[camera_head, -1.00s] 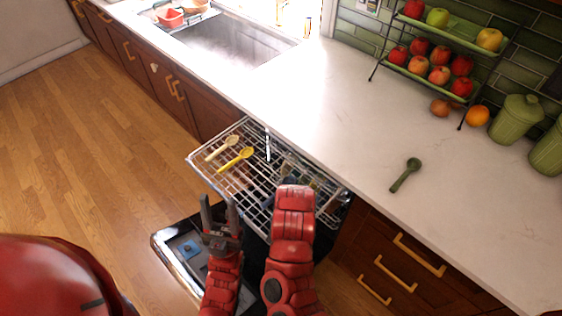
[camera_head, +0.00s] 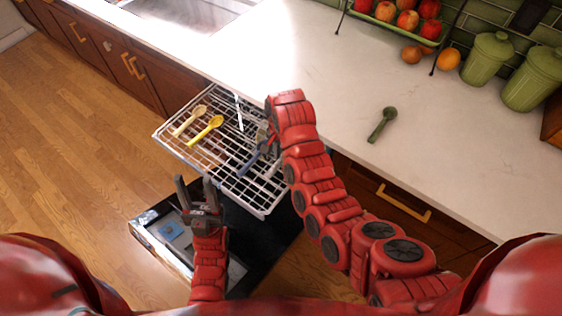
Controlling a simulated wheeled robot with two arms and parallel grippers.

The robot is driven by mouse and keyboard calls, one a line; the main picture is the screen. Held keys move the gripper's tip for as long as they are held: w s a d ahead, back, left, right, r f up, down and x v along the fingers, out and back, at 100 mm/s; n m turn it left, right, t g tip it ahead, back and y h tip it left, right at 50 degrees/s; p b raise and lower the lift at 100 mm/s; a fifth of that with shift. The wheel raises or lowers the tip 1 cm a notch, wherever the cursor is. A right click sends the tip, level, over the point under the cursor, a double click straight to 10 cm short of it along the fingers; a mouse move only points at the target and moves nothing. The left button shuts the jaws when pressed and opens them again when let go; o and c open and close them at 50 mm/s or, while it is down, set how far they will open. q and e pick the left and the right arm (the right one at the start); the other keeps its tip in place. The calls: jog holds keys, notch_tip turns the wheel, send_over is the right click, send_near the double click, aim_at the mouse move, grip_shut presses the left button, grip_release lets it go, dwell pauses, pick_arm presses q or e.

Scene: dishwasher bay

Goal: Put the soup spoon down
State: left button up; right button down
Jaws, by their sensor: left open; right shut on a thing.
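The pulled-out wire dishwasher rack (camera_head: 160,137) holds a beige spoon (camera_head: 188,121) and a yellow spoon (camera_head: 206,129) on its left side. My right arm reaches over the rack's right side. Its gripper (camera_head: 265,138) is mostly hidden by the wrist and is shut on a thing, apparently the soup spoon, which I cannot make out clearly. A slim blue-grey piece (camera_head: 253,160) shows just below this gripper; I cannot tell whether it is held or lies in the rack. My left gripper (camera_head: 197,186) is open and empty, in front of the rack.
A green spoon (camera_head: 382,124) lies on the white counter (camera_head: 330,75), with clear room around it. Green canisters (camera_head: 487,58) and a fruit stand (camera_head: 392,18) are at the back right. The open dishwasher door (camera_head: 150,228) is below the rack.

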notch_tip(320, 180, down, 3)
jog(key=shift+r+p, duration=0.1)
jog(key=shift+p, duration=0.9)
jog(key=shift+f, duration=0.35)
jog(key=shift+f, duration=0.2)
jog(key=c, duration=0.8)
grip_release()
jog(key=shift+o, duration=0.2)
jog(key=shift+r, duration=0.15)
